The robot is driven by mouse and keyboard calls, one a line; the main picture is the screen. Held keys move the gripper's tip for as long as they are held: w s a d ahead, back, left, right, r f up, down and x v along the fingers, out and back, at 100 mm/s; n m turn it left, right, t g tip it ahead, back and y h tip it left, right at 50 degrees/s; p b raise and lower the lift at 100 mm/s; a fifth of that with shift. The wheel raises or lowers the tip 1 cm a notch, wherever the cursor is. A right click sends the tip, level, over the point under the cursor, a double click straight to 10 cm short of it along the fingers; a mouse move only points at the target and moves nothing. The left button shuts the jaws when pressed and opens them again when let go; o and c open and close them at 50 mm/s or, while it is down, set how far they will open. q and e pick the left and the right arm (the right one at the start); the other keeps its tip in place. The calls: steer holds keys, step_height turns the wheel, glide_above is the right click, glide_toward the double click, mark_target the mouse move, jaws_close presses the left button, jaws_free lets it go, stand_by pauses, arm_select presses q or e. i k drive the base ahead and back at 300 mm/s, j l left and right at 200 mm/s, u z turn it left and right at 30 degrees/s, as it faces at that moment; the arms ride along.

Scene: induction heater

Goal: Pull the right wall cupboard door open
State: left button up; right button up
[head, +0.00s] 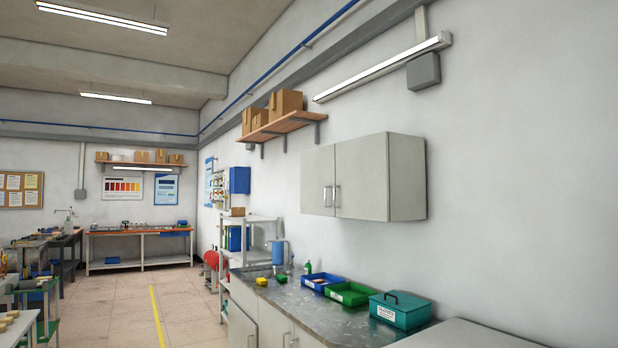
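The grey wall cupboard (408,178) hangs on the right wall above a counter. Its right door (363,178) is the wider-looking one, nearer to me, and is shut, with a vertical metal handle (338,196) at its left edge. The left door (317,178) is also shut, with its own handle (326,196) close beside the other one. Neither of my grippers shows in the head view.
Below the cupboard, the metal counter (330,318) holds a teal box (400,310), a green tray (350,293) and a blue tray (319,281). Base cabinets (275,326) stand under it. The tiled floor (180,310) to the left is open, with a yellow line.

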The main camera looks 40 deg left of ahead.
mark_target(362, 187)
steer(key=u, duration=1.2)
steer(key=z, duration=0.3)
steer(key=i+j+z, duration=0.6)
steer(key=j+z, duration=0.2)
steer(key=i+j, duration=0.15)
steer(key=j, duration=0.2)
steer(key=i+j+z, duration=0.15)
steer(key=j, duration=0.15)
steer(key=i+j, duration=0.15)
steer(key=j, duration=0.2)
steer(key=i+j+z, duration=0.1)
steer(key=j, duration=0.25)
steer(key=i+j, duration=0.15)
steer(key=j, duration=0.2)
steer(key=i+j+z, duration=0.15)
steer(key=j, duration=0.2)
